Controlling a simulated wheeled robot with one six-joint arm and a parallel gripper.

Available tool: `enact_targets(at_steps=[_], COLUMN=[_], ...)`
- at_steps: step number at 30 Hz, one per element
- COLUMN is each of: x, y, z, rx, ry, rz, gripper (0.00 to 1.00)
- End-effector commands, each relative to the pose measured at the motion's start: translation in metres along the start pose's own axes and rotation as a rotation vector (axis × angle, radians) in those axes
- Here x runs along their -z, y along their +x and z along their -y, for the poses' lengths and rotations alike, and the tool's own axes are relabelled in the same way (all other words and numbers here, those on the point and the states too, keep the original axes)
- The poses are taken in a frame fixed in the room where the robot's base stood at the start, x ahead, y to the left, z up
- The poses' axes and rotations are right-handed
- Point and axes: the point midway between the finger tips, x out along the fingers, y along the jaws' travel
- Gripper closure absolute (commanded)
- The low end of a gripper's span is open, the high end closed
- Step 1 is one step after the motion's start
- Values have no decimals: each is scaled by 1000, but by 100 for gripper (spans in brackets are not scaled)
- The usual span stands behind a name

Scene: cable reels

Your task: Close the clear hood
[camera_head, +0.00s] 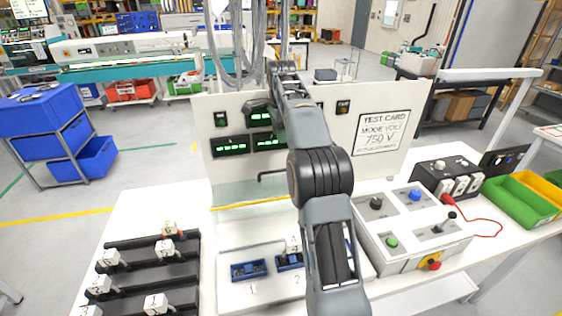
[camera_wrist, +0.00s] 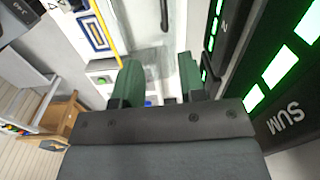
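The clear hood (camera_head: 240,196) is a see-through sheet with a yellow edge, in front of the white display panel in the head view. It appears raised above the white bench fixture with blue sockets (camera_head: 248,271). A dark bar handle (camera_head: 272,176) shows beside my arm, which hides the hood's right part. In the wrist view the yellow edge (camera_wrist: 109,28) lies left and a dark bar (camera_wrist: 164,15) lies ahead. My gripper (camera_wrist: 157,84) has two green fingers, apart with nothing between them. It is close to the green displays; in the head view my arm mostly hides it.
The display panel (camera_head: 385,100) stands upright behind the fixture. A control box (camera_head: 410,232) with knobs stands at right, beside a black box with a red cable and a green bin (camera_head: 522,200). A dark rack (camera_head: 150,270) with white-labelled parts stands at left.

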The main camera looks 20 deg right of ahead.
Motion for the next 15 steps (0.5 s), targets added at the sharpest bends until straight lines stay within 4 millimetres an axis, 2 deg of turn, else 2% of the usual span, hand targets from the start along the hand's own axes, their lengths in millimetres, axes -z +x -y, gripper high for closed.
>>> enact_targets(at_steps=[5,8,15], x=[6,6,5], y=[6,16,59], z=[7,7,6], rx=[-12,-16,-16], ry=[68,77,75], rz=[1,2,1], gripper=[62,62,62])
